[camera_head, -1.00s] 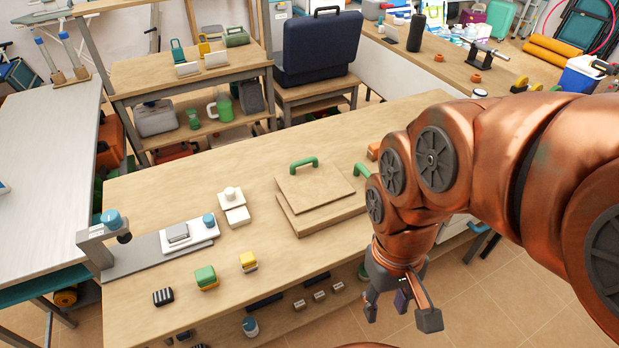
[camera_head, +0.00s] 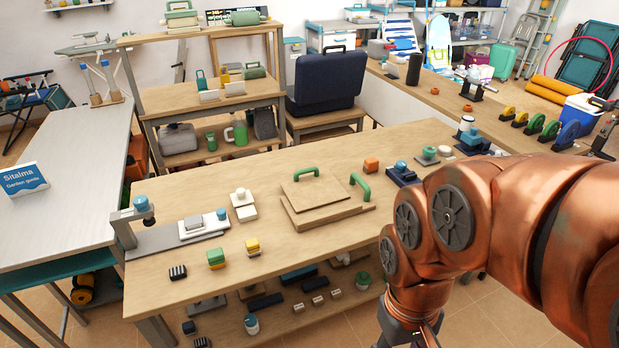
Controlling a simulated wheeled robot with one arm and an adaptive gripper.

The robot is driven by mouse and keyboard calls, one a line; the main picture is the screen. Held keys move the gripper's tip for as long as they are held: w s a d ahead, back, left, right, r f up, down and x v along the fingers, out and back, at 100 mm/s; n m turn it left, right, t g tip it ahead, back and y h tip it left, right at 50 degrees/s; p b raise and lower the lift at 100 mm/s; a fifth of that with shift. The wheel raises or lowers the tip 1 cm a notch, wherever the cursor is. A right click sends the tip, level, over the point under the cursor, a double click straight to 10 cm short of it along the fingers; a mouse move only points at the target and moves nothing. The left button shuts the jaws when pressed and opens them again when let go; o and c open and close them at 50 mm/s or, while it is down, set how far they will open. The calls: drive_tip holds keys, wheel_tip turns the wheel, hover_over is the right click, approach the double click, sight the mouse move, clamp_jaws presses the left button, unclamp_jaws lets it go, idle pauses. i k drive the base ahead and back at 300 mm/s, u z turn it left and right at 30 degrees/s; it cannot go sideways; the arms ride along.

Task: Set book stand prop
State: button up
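A blue-and-white book or card marked "Sitalma Garden guide" (camera_head: 24,180) leans upright on the white table at the far left. I cannot make out a separate stand or prop behind it. My gripper (camera_head: 408,338) hangs at the bottom edge, right of centre, in front of the wooden workbench (camera_head: 330,235). It is far from the book. Its fingertips are cut off by the frame, so I cannot tell whether it is open or holds anything.
The workbench holds a wooden board with a green handle (camera_head: 315,195), a grey clamp-like fixture (camera_head: 135,222) at its left end and several small blocks. A lower shelf holds more small items. The white table (camera_head: 75,200) is mostly bare. A dark blue case (camera_head: 325,82) stands behind.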

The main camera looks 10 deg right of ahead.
sight(319, 190)
drive_tip(key=u, duration=0.45)
drive_tip(key=i, duration=1.05)
drive_tip(key=u, duration=0.1)
